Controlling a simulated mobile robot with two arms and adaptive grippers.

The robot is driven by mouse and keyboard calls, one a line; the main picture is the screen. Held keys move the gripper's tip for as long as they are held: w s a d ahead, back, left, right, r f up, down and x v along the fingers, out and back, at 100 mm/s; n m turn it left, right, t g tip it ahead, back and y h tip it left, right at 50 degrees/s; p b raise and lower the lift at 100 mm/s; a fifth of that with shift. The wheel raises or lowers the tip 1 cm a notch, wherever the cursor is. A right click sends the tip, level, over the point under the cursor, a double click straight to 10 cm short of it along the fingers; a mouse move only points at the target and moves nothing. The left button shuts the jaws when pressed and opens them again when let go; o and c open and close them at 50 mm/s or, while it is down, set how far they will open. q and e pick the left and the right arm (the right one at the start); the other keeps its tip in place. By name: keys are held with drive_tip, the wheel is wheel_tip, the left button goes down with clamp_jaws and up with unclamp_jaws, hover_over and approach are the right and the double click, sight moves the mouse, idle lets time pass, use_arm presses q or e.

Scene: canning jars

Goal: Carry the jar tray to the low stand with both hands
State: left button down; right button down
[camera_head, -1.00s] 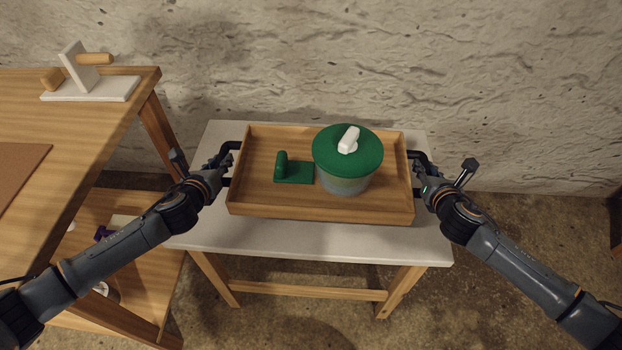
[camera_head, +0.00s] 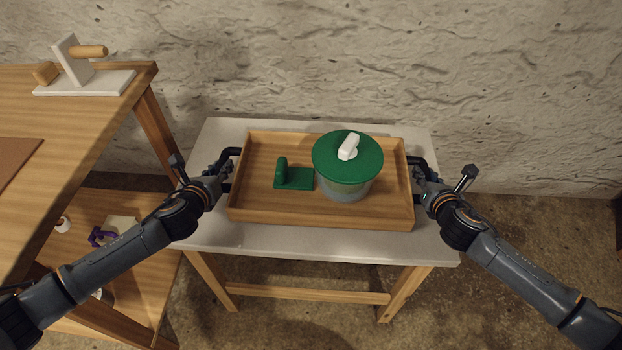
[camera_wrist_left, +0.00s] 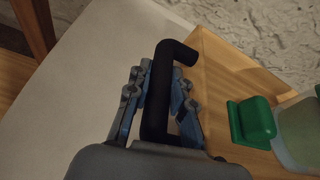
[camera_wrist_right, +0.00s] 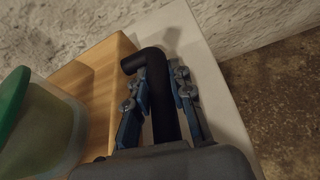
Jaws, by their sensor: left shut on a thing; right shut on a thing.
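The wooden jar tray (camera_head: 320,213) is over the white top of the low stand (camera_head: 300,244); I cannot tell whether it touches. In it are a jar (camera_head: 345,189) with a wide green lid (camera_head: 340,168) and white knob, and a green L-shaped piece (camera_head: 294,179) to its left. My left gripper (camera_head: 226,168) is shut on the tray's left black handle (camera_wrist_left: 158,100). My right gripper (camera_head: 420,178) is shut on the right black handle (camera_wrist_right: 160,95). Fingers flank each handle in the wrist views.
A wooden workbench (camera_head: 75,125) stands at the left, with a white-based device (camera_head: 85,82) on top and a lower shelf (camera_head: 120,270) holding small items. A rough stone wall (camera_head: 400,60) is behind the stand. Floor is open at right.

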use_arm(q)
drive_tip(key=shift+f+b, duration=0.45)
drive_tip(key=shift+f, duration=0.05)
use_arm(e)
drive_tip(key=shift+f, duration=0.5)
use_arm(q)
drive_tip(key=c, duration=1.2)
unclamp_jaws()
use_arm(e)
drive_tip(key=c, duration=1.2)
unclamp_jaws()
use_arm(q)
drive_tip(key=shift+s, duration=0.1)
drive_tip(key=v, duration=1.1)
drive_tip(key=shift+s+a+r, duration=0.1)
drive_tip(key=shift+s+r, duration=0.05)
drive_tip(key=shift+s, duration=0.05)
drive_tip(key=shift+s+r, duration=0.1)
drive_tip(key=shift+s, duration=0.05)
use_arm(e)
drive_tip(key=shift+s, duration=0.15)
drive_tip(key=v, duration=1.1)
drive_tip(key=shift+s+r, duration=0.25)
drive_tip(key=shift+s, duration=0.1)
